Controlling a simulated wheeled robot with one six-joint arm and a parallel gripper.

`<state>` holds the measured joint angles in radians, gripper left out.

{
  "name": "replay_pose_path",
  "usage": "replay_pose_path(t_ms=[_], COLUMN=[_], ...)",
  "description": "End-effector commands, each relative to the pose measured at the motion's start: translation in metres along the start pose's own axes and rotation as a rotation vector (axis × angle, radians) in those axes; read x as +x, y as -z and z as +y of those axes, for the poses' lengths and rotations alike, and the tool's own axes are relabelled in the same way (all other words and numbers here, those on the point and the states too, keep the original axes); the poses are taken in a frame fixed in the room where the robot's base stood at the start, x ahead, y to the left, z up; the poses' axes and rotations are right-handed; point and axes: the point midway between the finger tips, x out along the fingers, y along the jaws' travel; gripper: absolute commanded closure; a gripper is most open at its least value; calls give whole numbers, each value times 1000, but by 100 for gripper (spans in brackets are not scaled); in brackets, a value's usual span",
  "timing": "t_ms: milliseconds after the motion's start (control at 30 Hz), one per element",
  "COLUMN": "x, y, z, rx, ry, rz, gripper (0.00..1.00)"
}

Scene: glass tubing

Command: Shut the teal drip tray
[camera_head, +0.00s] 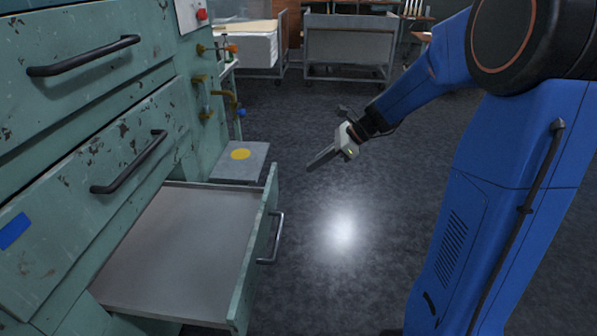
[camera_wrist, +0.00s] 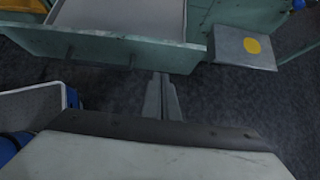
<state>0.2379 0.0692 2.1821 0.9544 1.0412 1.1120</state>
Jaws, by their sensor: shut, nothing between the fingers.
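The teal drip tray (camera_head: 254,262) is a drawer pulled well out of the teal cabinet at the left of the head view. Its grey inside is empty, and a dark bar handle (camera_head: 275,238) sits on its front. In the wrist view the tray's front panel (camera_wrist: 100,48) crosses the top of the picture. My gripper (camera_head: 312,168) is shut and empty, to the right of the tray's front and apart from it. In the wrist view my gripper's fingers (camera_wrist: 162,78) lie together and point toward the tray front's right end.
Two shut drawers with dark handles (camera_head: 128,163) are above the tray. A grey box with a yellow disc (camera_head: 240,154) stands just behind the tray. Brass valves (camera_head: 205,80) stick out from the cabinet. The dark floor (camera_head: 330,265) right of the tray is clear. Carts (camera_head: 345,45) stand far back.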

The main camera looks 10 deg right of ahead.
Motion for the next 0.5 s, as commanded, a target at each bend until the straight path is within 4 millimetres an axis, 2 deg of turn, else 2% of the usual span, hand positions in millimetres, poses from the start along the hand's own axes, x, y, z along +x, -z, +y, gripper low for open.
replay_pose_path(t_ms=[500], x=[85], y=[1], z=[2], rx=[-3], ry=[-4], rz=[3], gripper=[100])
